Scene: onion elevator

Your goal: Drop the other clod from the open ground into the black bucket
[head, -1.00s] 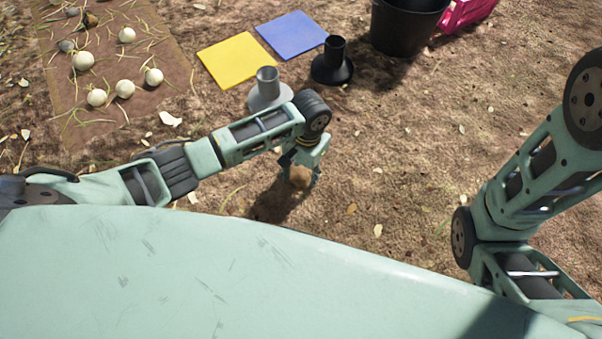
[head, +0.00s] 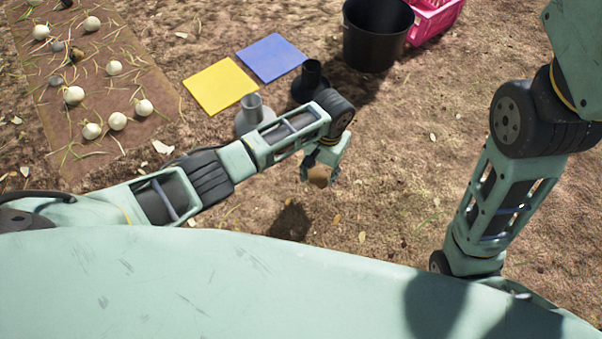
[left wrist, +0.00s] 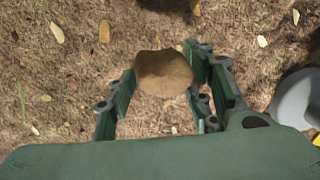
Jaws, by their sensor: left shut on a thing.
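A brown clod (head: 320,176) is held between the fingers of my left gripper (head: 319,180), above the open ground. In the left wrist view the clod (left wrist: 164,73) sits between the two green fingers of the gripper (left wrist: 163,88). Its shadow lies on the soil below and to the left, apart from it. The black bucket (head: 372,48) stands upright at the top of the head view, beyond the gripper and up to the right. Its inside is only partly visible. My right arm comes in at the right; its gripper is out of view.
A pink crate (head: 436,18) stands right of the bucket. A grey holder (head: 250,110) and a black holder (head: 309,82) stand near my left arm. Yellow (head: 220,86) and blue (head: 272,58) squares lie behind them. Onions and stones lie on a brown strip (head: 165,85) at left.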

